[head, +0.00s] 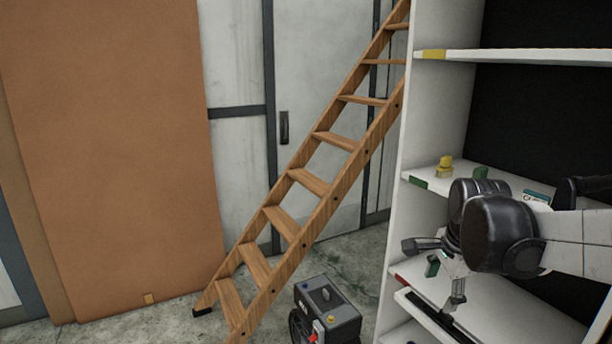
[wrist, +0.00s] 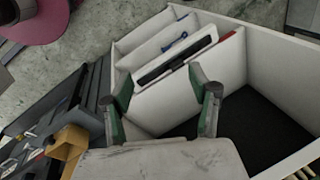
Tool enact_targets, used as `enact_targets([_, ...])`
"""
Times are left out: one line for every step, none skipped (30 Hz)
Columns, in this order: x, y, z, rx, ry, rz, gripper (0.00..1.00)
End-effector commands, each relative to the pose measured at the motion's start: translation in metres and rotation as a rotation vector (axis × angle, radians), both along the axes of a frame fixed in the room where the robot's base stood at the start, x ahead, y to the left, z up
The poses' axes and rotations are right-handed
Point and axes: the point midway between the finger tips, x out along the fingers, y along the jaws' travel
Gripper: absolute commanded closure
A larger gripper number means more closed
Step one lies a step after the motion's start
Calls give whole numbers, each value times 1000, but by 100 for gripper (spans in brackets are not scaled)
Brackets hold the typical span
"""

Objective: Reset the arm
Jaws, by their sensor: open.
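My gripper (head: 434,272) is at the right of the head view, in front of a white shelf unit (head: 427,100). Its two fingers are spread apart, with nothing between them. In the wrist view my gripper (wrist: 158,82) shows two green and grey fingers, wide open and empty, over the white shelves. My arm reaches in from the right edge of the head view and hides part of the shelves behind it.
A wooden ladder (head: 310,182) leans left of the shelf unit. A dark box (head: 327,302) stands on the floor beside it. A brown panel (head: 110,150) stands at left.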

Motion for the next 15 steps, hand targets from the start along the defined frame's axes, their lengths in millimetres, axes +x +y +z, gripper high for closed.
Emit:
enact_targets([-12, 8, 5, -22, -15, 75, 44])
enact_targets([-18, 11, 7, -37, -25, 123, 44])
enact_targets([-26, 16, 10, -57, -37, 184, 44])
enact_targets([-32, 19, 12, -73, -46, 230, 44])
enact_targets([-38, 22, 14, -89, -56, 276, 44])
enact_targets([-46, 27, 16, -111, -68, 338, 44])
enact_targets([-51, 30, 18, -129, -77, 385, 44])
enact_targets([-57, 33, 19, -147, -87, 430, 44])
enact_targets([-65, 37, 20, -171, -98, 491, 44])
enact_targets([-71, 40, 21, -190, -108, 536, 44])
enact_targets([-77, 42, 21, -209, -116, 582, 44])
enact_targets([-85, 46, 22, -235, -128, 641, 44])
enact_targets([-90, 49, 22, -255, -137, 687, 44])
enact_targets([-96, 51, 22, -275, -145, 730, 44])
enact_targets([-103, 55, 22, -304, -157, 789, 44])
